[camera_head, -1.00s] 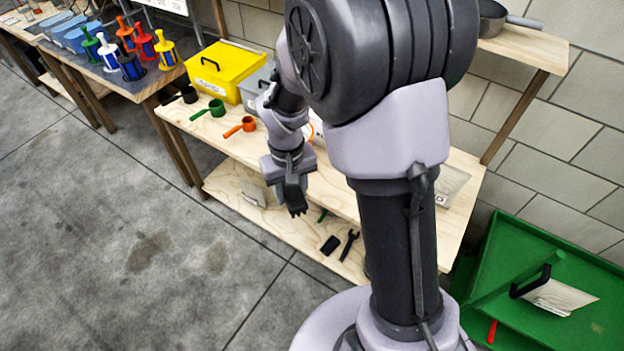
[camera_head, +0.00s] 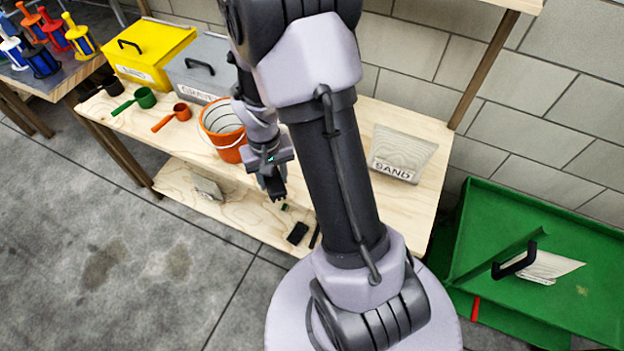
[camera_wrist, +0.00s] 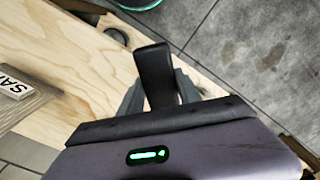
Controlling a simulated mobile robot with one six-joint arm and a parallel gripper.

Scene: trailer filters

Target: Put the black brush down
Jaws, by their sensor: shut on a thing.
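My gripper (camera_head: 274,190) hangs in front of the orange bucket, over the front part of the wooden shelving. In the wrist view, my gripper (camera_wrist: 160,92) is shut on a black object with a flat, slightly flared end, which I take to be the black brush (camera_wrist: 154,66). The brush sticks out past the fingers, and its lower part is hidden between them. In the head view it is too small and dark to make out clearly.
On the upper shelf (camera_head: 375,205) stand an orange bucket (camera_head: 222,128), an orange scoop (camera_head: 172,116), a green scoop (camera_head: 135,100) and a SAND-labelled container (camera_head: 402,153). A black block (camera_head: 298,233) lies on the lower shelf. A green tray (camera_head: 500,215) stands at right. Bare shelf surrounds the SAND container.

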